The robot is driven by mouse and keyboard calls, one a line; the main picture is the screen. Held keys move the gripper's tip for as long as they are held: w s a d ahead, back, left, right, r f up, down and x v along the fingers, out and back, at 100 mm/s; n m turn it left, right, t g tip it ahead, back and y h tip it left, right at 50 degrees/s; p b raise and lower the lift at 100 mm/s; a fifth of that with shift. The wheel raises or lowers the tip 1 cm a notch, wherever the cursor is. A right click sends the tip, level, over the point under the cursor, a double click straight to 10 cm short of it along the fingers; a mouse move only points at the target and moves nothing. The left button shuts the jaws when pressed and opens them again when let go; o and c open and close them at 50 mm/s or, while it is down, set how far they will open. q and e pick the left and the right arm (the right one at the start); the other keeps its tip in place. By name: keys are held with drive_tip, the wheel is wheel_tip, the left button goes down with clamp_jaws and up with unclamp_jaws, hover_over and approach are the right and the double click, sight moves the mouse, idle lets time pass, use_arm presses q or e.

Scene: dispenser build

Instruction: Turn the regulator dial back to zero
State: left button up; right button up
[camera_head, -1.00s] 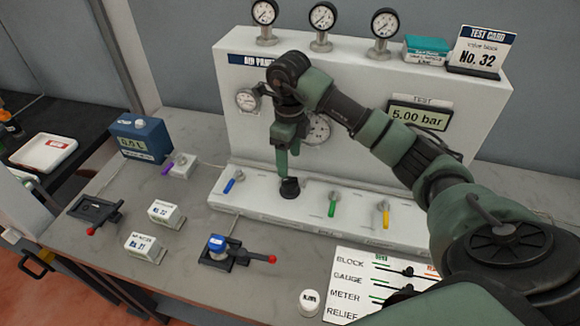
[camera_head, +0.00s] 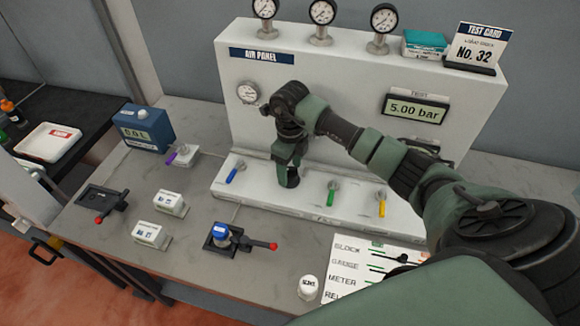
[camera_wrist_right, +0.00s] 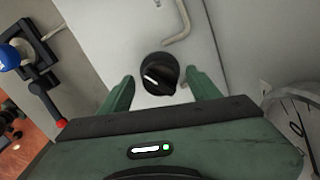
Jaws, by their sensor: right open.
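The regulator dial is a round black knob (camera_wrist_right: 159,73) with a white pointer mark, on the white ledge of the air panel. In the wrist view it lies between the tips of my open right gripper (camera_wrist_right: 160,88), with a gap on each side. The white mark lies left of the knob's middle, slanting to the upper left. In the head view my right gripper (camera_head: 289,163) points down over the knob (camera_head: 292,180), and partly hides it. The digital display (camera_head: 415,109) reads 5.00 bar. My left gripper is not in view.
Blue (camera_head: 233,174), green (camera_head: 332,192) and yellow (camera_head: 381,203) valve handles stand on the ledge (camera_head: 354,207). A bent metal pipe (camera_wrist_right: 181,22) runs beside the knob in the wrist view. A blue-topped block with a red-tipped lever (camera_head: 272,246) stands in front.

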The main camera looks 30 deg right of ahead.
drive_tip(key=c, duration=1.4)
drive_tip(key=shift+d+f+b, duration=0.1)
drive_tip(key=shift+b, duration=0.3)
clamp_jaws()
drive_tip(key=shift+w+f+n+b, duration=0.1)
drive_tip(key=shift+n+b, duration=0.9)
drive_tip(key=shift+b, duration=0.1)
drive_tip(key=shift+r+n+b, duration=0.2)
drive_tip(key=shift+n+b, duration=0.1)
drive_tip(key=shift+n, duration=0.2)
drive_tip(key=o, duration=1.4)
unclamp_jaws()
